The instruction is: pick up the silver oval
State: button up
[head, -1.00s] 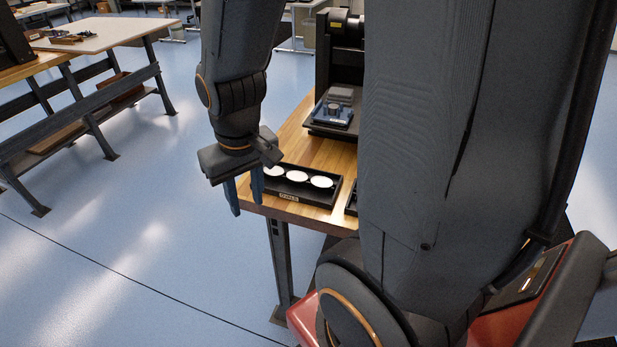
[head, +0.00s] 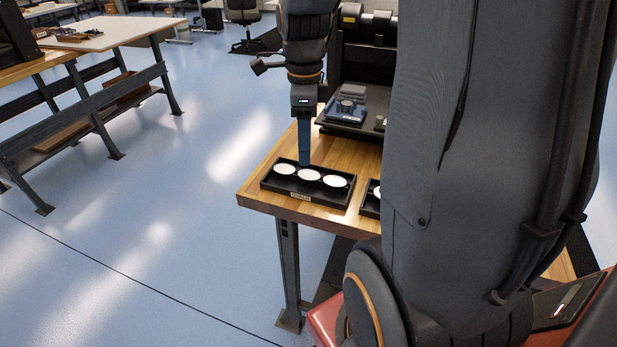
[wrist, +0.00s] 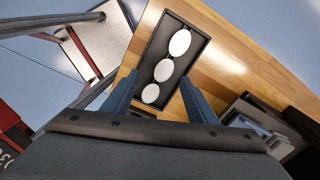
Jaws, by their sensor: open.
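Several pale ovals, three in view, lie in a row in a black tray (head: 348,204) on the wooden table. They are the left oval (head: 285,169), the middle oval (head: 309,175) and the right oval (head: 335,182); they look white or silvery, and I cannot tell a separate silver one. The wrist view shows the same row, with a far oval (wrist: 180,43), a middle oval (wrist: 163,70) and a near oval (wrist: 151,93). My gripper (wrist: 160,90) is open and empty, with blue fingers pointing down at the tray. In the head view my gripper (head: 304,163) appears just above or behind the middle oval.
A second black tray (head: 369,199) stands to the right, partly hidden by my arm. A black press (head: 352,128) with a blue fixture stands behind the trays. The wooden tabletop (head: 262,192) is bare at its left corner. Another bench (head: 110,35) is far left.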

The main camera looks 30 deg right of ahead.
aim_at(309, 174)
jog(key=shift+w+d+f+m+p, duration=0.1)
jog(key=shift+d+f+m+p, duration=0.25)
jog(key=shift+f, duration=0.9)
jog(key=shift+d+f+m+p, duration=0.1)
jog(key=shift+f+m+p, duration=0.25)
jog(key=shift+f, duration=0.9)
jog(key=shift+w+d+f+m+p, duration=0.1)
jog(key=shift+d+f+m+p, duration=0.3)
jog(key=shift+f, duration=0.85)
jog(key=shift+a+f, duration=0.15)
jog(key=shift+f, duration=0.1)
jog(key=c, duration=1.1)
jog(key=shift+r, duration=0.1)
